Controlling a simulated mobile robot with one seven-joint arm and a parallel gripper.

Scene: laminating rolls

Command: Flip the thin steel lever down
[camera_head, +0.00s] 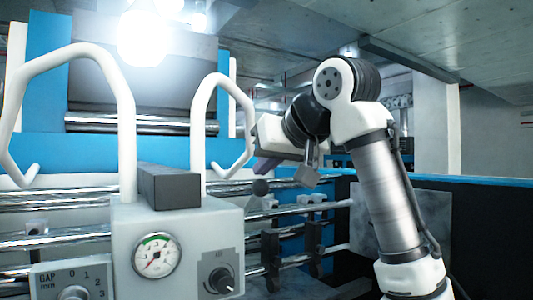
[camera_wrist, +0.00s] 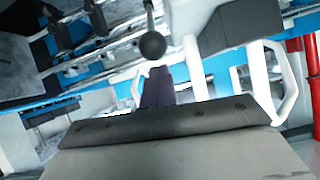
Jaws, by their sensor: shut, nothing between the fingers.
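The thin steel lever is a slim rod with a dark round knob (camera_wrist: 152,45) in the wrist view, just beyond my fingertips. In the head view its grey knob (camera_head: 261,187) shows to the right of the white gauge box, near the steel rollers. Its rod is hard to make out there. My gripper (camera_head: 266,167) is shut and empty, with its dark purple fingers just above the knob in the picture. In the wrist view the fingers (camera_wrist: 157,76) point at the knob, with a small gap between them in the picture. I cannot tell whether they touch.
The white box (camera_head: 190,230) carries a pressure gauge (camera_head: 156,255), a black dial (camera_head: 220,280) and a dark grey block (camera_head: 168,187). Bent white tubes (camera_head: 128,130) rise beside my gripper. Steel rollers (camera_head: 60,237) run across behind. Red posts (camera_wrist: 296,85) show in the wrist view.

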